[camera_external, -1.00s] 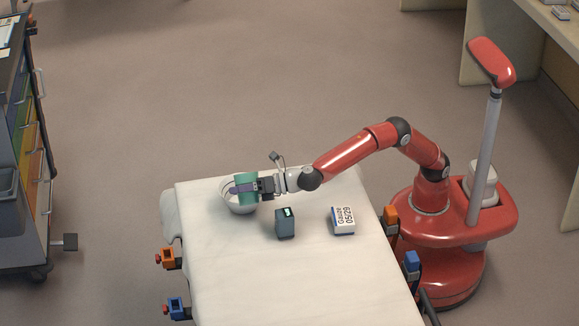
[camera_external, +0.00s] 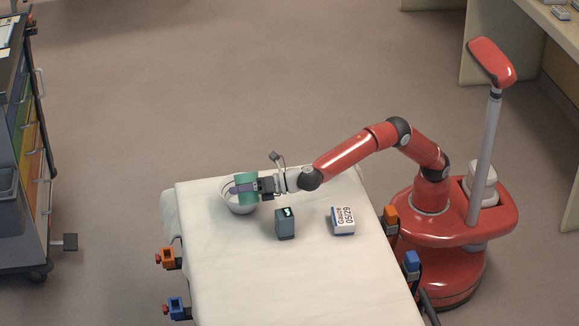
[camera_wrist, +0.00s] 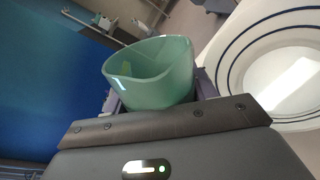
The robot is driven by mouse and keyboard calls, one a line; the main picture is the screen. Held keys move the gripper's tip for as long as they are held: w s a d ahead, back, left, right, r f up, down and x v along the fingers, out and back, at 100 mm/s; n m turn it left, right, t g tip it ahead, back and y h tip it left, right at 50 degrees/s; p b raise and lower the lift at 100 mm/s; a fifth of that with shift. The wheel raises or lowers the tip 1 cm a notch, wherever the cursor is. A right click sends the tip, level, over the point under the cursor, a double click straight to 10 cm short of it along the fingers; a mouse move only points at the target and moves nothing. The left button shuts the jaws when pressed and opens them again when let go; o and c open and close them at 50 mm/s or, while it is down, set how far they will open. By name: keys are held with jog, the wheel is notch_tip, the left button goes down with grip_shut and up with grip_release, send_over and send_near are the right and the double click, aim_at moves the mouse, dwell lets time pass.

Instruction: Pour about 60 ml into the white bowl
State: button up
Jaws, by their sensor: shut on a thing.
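A green cup (camera_external: 247,188) is held by my gripper (camera_external: 245,188) at the far left end of the stretcher. My gripper is shut on the cup. The white bowl (camera_external: 240,208) stands on the stretcher just below the cup, partly hidden by it. In the wrist view the green cup (camera_wrist: 150,88) shows its open rim between the fingers, tilted in the picture. The white bowl (camera_wrist: 285,80) with dark blue rings lies to its right there, with a pale area at its middle. I cannot make out a stream between them or how much liquid is in either.
A dark grey box with a small lit display (camera_external: 285,223) stands on the stretcher (camera_external: 270,285), right of the bowl. A white and blue gauze box (camera_external: 343,220) stands further right. The stretcher's near part is clear. A drawer cart (camera_external: 25,150) stands at the left.

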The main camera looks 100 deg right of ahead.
aim_at(244, 201)
jog(key=shift+a+f+n, duration=0.1)
jog(key=shift+f+n, duration=0.15)
jog(key=shift+n, duration=0.05)
jog(key=a+r+n+p, duration=0.1)
jog(key=r+p, duration=0.1)
jog(key=p, duration=0.1)
jog(key=shift+a+r+n, duration=0.2)
jog(key=shift+n, duration=0.2)
jog(key=shift+a+r+n+t+h+p, duration=0.15)
jog(key=shift+a+n+t+h+p, duration=0.3)
jog(key=shift+a+n+p, duration=0.5)
jog(key=shift+r+n, duration=0.15)
jog(key=shift+n, duration=0.4)
jog(key=shift+a+f+n+t, duration=0.25)
jog(key=shift+a+n, duration=0.3)
jog(key=shift+n, duration=0.55)
jog(key=shift+s+d+r+b, duration=0.1)
jog(key=shift+s+b, duration=0.05)
jog(key=shift+b, duration=0.2)
